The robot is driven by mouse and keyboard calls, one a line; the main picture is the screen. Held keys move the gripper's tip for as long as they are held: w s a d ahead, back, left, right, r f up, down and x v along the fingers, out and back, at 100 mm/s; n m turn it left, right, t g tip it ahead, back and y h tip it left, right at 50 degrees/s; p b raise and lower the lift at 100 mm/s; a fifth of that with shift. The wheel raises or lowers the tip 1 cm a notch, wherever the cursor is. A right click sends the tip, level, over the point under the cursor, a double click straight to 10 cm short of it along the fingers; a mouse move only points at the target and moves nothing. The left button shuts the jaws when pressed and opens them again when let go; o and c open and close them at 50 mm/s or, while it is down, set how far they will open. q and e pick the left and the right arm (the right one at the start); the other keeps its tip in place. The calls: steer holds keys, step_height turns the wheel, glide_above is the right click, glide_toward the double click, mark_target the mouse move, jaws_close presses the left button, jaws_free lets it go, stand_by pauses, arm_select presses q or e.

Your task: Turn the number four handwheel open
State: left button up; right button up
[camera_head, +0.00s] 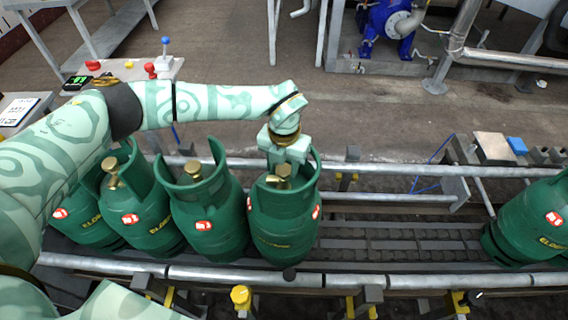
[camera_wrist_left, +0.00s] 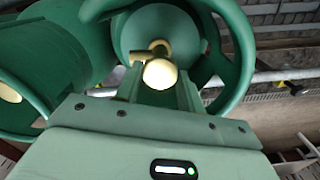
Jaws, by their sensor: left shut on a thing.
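Several green gas cylinders stand in a row on the conveyor. The fourth from the left, the number four cylinder (camera_head: 283,222), has red labels turned to its sides, too small to read surely. Its brass handwheel (camera_head: 283,172) sits inside the open collar, and its cream round top shows in the left wrist view (camera_wrist_left: 160,73). My left gripper (camera_head: 284,160) reaches down into the collar from above and is shut on this handwheel. The fingertips are partly hidden by the gripper body and collar. My right gripper is not in view.
Cylinder number three (camera_head: 208,212) stands close on the left, with number two (camera_head: 140,215) beyond it. Another cylinder (camera_head: 535,225) stands at the far right. The conveyor rollers (camera_head: 400,245) between are bare. Rails (camera_head: 400,171) run along both sides.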

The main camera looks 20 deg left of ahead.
arm_select(q)
steer(key=shift+r, duration=0.1)
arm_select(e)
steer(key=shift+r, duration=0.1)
arm_select(q)
steer(key=shift+r+n+p, duration=0.15)
steer(key=shift+n+p, duration=0.85)
steer(key=shift+p, duration=0.15)
steer(key=n+p, duration=0.3)
steer(key=shift+n, duration=0.3)
steer(key=n+p, duration=0.3)
steer(key=shift+n, duration=0.3)
steer(key=n+p, duration=0.2)
steer(key=n, duration=0.1)
steer(key=shift+n+p, duration=0.3)
steer(key=shift+p, duration=0.05)
steer(key=n+p, duration=0.3)
steer(key=n, duration=0.5)
steer(key=shift+p, duration=0.35)
steer(key=shift+w+n+p, duration=0.1)
steer(key=shift+n+p, duration=0.2)
steer(key=shift+n, duration=1.1)
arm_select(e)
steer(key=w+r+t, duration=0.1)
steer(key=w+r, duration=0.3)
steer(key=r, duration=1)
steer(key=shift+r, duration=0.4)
arm_select(q)
steer(key=shift+f, duration=0.2)
